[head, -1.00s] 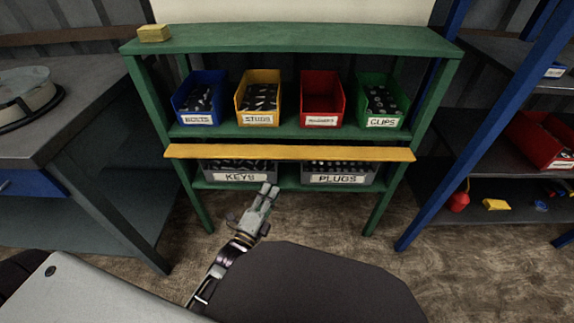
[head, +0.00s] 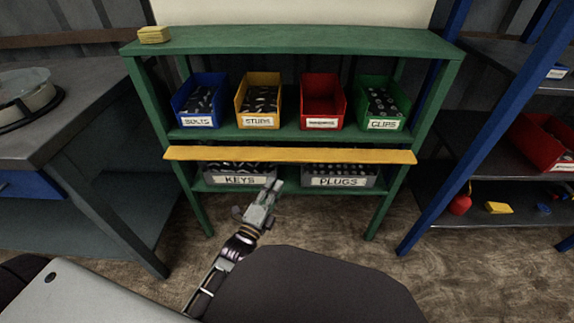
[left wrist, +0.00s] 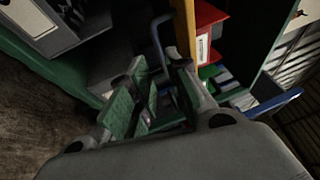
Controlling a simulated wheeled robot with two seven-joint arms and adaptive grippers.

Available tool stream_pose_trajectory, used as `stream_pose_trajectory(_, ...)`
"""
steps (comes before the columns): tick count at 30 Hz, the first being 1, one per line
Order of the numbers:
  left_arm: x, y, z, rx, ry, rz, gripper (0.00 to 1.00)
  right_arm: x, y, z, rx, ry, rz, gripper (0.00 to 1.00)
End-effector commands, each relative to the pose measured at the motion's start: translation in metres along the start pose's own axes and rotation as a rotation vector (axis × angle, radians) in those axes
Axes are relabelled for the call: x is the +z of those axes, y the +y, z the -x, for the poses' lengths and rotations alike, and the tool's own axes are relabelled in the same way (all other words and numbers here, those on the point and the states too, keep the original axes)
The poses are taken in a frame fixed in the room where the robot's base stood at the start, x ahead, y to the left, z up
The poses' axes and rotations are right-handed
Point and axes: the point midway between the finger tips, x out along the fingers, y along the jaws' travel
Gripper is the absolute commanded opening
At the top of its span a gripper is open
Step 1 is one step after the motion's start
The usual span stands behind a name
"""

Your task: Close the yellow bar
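The yellow bar (head: 290,154) runs level across the front of the green shelf rack (head: 290,38), below the middle shelf and just above the two lower bins. My left gripper (head: 271,188) is below the bar, in front of the gap between the lower bins, and does not appear to touch the bar. In the left wrist view the gripper (left wrist: 155,85) has its fingers apart with nothing seen between them. The bar (left wrist: 184,30) shows there as an upright yellow strip beyond the right finger. A thin dark curved piece (left wrist: 157,40) stands beside it. My right gripper is not in view.
The grey KEYS bin (head: 238,180) and PLUGS bin (head: 340,181) sit on the bottom shelf. Blue, yellow, red and green bins stand above. A yellow block (head: 154,34) lies on top. A workbench (head: 70,135) stands left and a blue-post rack (head: 430,190) right.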

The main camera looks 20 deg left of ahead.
Motion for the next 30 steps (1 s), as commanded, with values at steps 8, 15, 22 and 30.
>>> stream_pose_trajectory(8, 0.0, 0.0, -0.024, -0.002, 0.0, 0.002, 0.19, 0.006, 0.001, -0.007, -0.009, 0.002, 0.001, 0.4)
stream_pose_trajectory(15, 0.0, 0.001, -0.044, -0.001, 0.0, 0.002, 0.19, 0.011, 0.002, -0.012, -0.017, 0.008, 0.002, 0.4)
stream_pose_trajectory(22, 0.0, 0.0, -0.063, -0.002, -0.001, 0.001, 0.19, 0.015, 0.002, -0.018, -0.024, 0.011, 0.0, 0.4)
stream_pose_trajectory(30, 0.0, 0.0, -0.085, -0.002, -0.001, 0.001, 0.19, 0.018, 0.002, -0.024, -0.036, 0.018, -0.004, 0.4)
